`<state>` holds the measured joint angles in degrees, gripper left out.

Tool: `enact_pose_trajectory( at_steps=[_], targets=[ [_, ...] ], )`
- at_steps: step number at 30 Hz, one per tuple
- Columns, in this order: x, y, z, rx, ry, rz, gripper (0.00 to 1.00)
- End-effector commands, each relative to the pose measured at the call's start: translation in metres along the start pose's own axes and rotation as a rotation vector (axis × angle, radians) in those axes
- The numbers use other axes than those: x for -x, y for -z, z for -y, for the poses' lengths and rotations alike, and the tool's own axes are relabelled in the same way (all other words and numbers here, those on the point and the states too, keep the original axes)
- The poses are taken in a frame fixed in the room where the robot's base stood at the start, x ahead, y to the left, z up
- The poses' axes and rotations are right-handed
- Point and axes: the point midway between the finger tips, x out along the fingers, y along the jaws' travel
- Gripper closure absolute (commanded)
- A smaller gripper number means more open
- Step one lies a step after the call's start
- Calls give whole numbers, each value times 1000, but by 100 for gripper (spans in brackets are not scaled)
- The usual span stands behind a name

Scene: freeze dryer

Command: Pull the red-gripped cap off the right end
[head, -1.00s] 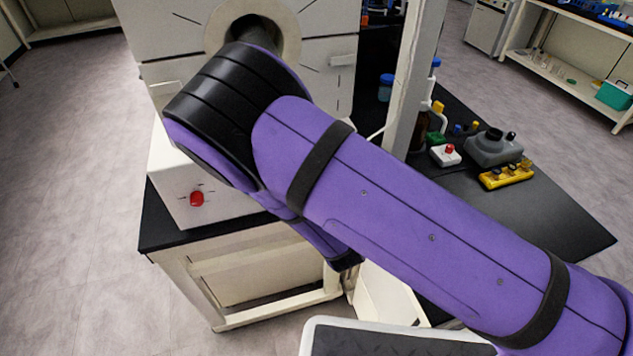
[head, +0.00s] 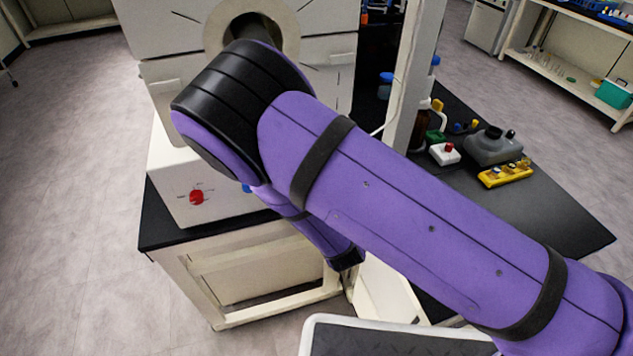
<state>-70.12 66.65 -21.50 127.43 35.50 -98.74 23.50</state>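The freeze dryer (head: 165,95) is a white machine on the black bench at the left. A dark round opening (head: 262,20) with a beige rim shows on its upper front, partly covered by my arm. A red knob (head: 196,196) sits on the lower white front. I cannot make out a red-gripped cap on a right end; my arm covers the middle of the machine. My purple arm runs from the lower right up to a black-banded joint before the machine, and a further link shows below it. My gripper is not visible.
A small blue part (head: 246,187) shows beside my arm on the machine front. On the black bench (head: 545,215) at the right are a white box with a red knob (head: 444,153), a grey device (head: 493,147) and a yellow rack (head: 505,174). A white post (head: 412,80) stands between.

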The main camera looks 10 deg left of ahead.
Motion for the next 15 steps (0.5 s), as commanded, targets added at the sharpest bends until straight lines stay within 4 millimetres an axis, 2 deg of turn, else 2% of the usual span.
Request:
enact_pose_trajectory(
  at_steps=[7,8,11,15],
  targets=[
    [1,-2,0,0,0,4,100],
    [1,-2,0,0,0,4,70],
    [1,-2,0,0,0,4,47],
    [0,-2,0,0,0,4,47]
  ],
)
